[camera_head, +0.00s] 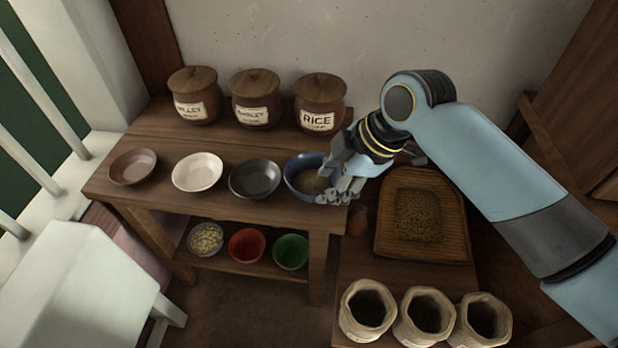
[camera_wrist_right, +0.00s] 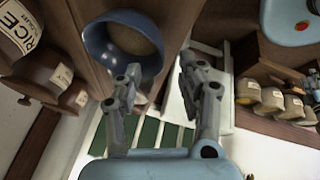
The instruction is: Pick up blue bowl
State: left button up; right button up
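The blue bowl (camera_head: 291,178) stands at the right end of the upper shelf of the wooden bench, with something brown inside. My right gripper (camera_head: 338,192) is at the bowl's right side and hides part of its rim. In the right wrist view the blue bowl (camera_wrist_right: 95,48) shows at the top left. There the fingers of my right gripper (camera_wrist_right: 160,66) are spread apart, with one finger overlapping the bowl and the other to the right of it. I cannot tell whether a finger touches the bowl. My left gripper is not in view.
A black bowl (camera_head: 255,179), a white bowl (camera_head: 197,172) and a brown bowl (camera_head: 132,167) stand left of it. Labelled jars, one the rice jar (camera_head: 320,101), stand behind. Right are a woven tray (camera_head: 455,250) and sacks (camera_head: 365,309). Red (camera_head: 247,246) and green (camera_head: 290,252) bowls sit below.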

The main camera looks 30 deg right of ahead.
aim_at(316, 195)
jog(key=shift+w+a+f, duration=0.2)
jog(key=shift+f, duration=0.35)
jog(key=shift+w+f, duration=0.1)
jog(key=shift+f, duration=0.15)
jog(key=b+x, duration=0.1)
jog(key=x, duration=0.4)
jog(key=shift+w+d+b, duration=0.1)
jog(key=shift+b, duration=0.3)
jog(key=shift+c, duration=0.8)
jog(key=c, duration=0.5)
jog(key=shift+c, duration=0.8)
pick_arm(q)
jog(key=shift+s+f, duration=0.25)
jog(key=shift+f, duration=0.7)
pick_arm(e)
grip_shut()
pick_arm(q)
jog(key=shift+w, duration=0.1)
